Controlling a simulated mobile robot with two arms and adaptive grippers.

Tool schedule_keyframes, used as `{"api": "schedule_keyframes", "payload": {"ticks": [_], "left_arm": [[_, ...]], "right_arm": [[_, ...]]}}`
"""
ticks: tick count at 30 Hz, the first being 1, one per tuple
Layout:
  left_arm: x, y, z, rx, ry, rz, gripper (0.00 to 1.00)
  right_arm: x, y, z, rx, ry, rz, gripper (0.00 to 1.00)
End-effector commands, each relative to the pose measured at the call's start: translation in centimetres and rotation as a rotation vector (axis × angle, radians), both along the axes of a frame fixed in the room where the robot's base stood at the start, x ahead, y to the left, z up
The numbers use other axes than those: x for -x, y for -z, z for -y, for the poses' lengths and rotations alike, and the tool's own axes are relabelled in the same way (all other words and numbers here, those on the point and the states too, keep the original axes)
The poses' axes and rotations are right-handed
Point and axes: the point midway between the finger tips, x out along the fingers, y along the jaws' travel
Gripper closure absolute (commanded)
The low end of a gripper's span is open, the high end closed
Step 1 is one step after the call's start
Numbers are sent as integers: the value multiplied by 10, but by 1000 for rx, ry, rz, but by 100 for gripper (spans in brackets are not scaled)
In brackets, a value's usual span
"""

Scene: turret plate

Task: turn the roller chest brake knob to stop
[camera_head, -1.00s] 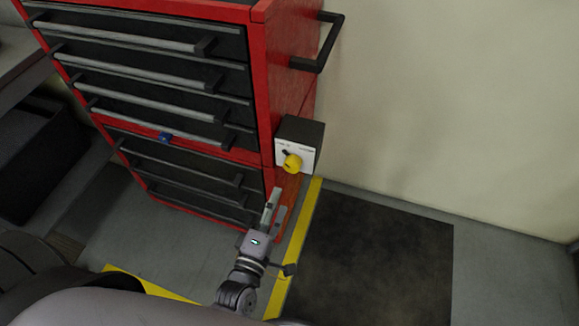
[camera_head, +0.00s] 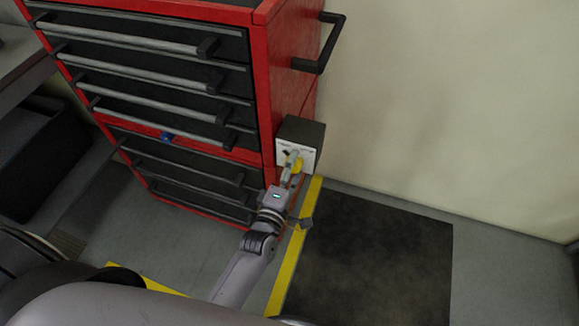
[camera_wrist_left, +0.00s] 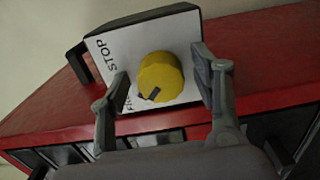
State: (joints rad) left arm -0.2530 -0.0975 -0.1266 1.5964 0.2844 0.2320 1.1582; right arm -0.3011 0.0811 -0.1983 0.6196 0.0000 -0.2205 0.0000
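The yellow brake knob (camera_wrist_left: 160,76) sits on a white plate (camera_wrist_left: 112,48) of a dark box (camera_head: 304,131) on the side of the red roller chest (camera_head: 285,80). The plate reads STOP and a partly hidden word starting with F. The knob's dark pointer (camera_wrist_left: 150,95) is turned toward the partly hidden word. My left gripper (camera_head: 292,162) is at the knob in the head view. In the left wrist view, its fingers (camera_wrist_left: 162,85) are spread on either side of the knob, with gaps between them and it. My right gripper is not in view.
The chest has several drawers with long grey handles (camera_head: 140,77) and a black side handle (camera_head: 325,45). A cream wall (camera_head: 460,110) stands to the right. A dark mat (camera_head: 375,260) and a yellow floor stripe (camera_head: 294,250) lie below the box.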

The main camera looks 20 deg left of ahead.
Motion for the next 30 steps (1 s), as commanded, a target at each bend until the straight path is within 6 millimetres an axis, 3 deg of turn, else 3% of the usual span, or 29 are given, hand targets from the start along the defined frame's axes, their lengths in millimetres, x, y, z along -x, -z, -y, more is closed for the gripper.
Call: {"api": "schedule_keyframes", "payload": {"ticks": [21,30], "left_arm": [[0,0,0,0,0,1,90],[0,-1,0,-35,0,2,90]], "right_arm": [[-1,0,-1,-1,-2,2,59],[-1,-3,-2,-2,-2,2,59]]}}
